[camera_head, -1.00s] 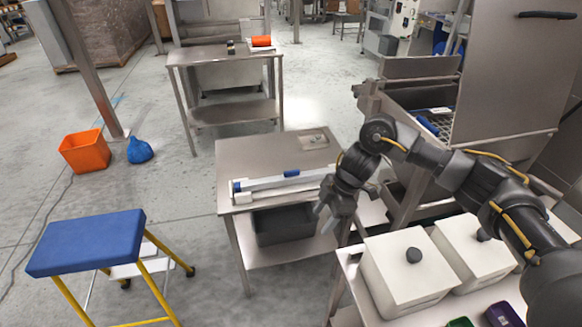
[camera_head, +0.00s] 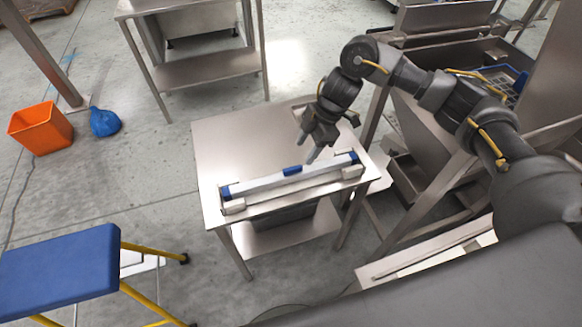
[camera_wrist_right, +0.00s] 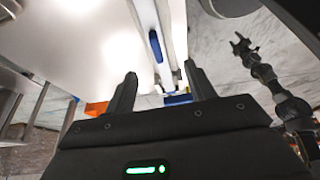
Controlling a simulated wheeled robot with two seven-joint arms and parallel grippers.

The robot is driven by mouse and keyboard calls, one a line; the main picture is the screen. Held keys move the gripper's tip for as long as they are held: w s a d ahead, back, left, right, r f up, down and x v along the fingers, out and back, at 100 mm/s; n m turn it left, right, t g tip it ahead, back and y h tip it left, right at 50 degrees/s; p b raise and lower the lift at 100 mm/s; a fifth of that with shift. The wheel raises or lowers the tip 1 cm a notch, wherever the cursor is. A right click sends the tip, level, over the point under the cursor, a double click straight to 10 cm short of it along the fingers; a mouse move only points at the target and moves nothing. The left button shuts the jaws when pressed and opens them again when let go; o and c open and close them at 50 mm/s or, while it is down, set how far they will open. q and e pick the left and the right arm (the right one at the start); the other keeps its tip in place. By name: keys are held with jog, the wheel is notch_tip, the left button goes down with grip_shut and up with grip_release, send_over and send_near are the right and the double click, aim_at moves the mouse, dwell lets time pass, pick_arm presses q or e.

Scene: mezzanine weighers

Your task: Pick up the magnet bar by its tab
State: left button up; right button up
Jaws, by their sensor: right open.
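The magnet bar (camera_head: 262,183) is a long pale grey bar with blue ends. It lies across the front of a steel table (camera_head: 225,142), by two pale end blocks. Its blue tab (camera_head: 292,170) is at mid-length. My right gripper (camera_head: 306,151) is open and empty, just behind and above the tab, apart from it. In the right wrist view, the tab (camera_wrist_right: 155,46) and bar (camera_wrist_right: 171,35) lie ahead of the open fingers (camera_wrist_right: 161,80). A small dark gripper (camera_wrist_right: 241,42), apparently my left, shows there; its jaws are unclear.
A blue-topped step stool (camera_head: 62,272) with yellow legs stands at lower left. An orange bin (camera_head: 40,128) and blue bag (camera_head: 104,121) are on the floor at left. Another steel table (camera_head: 208,70) is behind. Steel machinery stands close on the right. The table's back left is clear.

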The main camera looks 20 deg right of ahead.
aim_at(294, 168)
jog(key=x, duration=0.4)
jog(key=shift+w, duration=0.15)
jog(key=shift+p+x, duration=0.35)
jog(key=shift+x, duration=0.55)
jog(key=shift+a+f, duration=0.1)
jog(key=shift+f, duration=0.15)
jog(key=p+x, duration=0.1)
jog(key=x, duration=0.2)
jog(key=shift+w+f+p, duration=0.1)
jog(key=shift+f+p, duration=0.2)
jog(key=shift+f, duration=0.05)
pick_arm(q)
notch_tip(294, 168, up, 2)
jog(key=shift+w+r, duration=0.1)
jog(key=shift+r, duration=0.1)
pick_arm(e)
jog(key=shift+a+f, duration=0.15)
jog(key=shift+f, duration=0.35)
grip_shut()
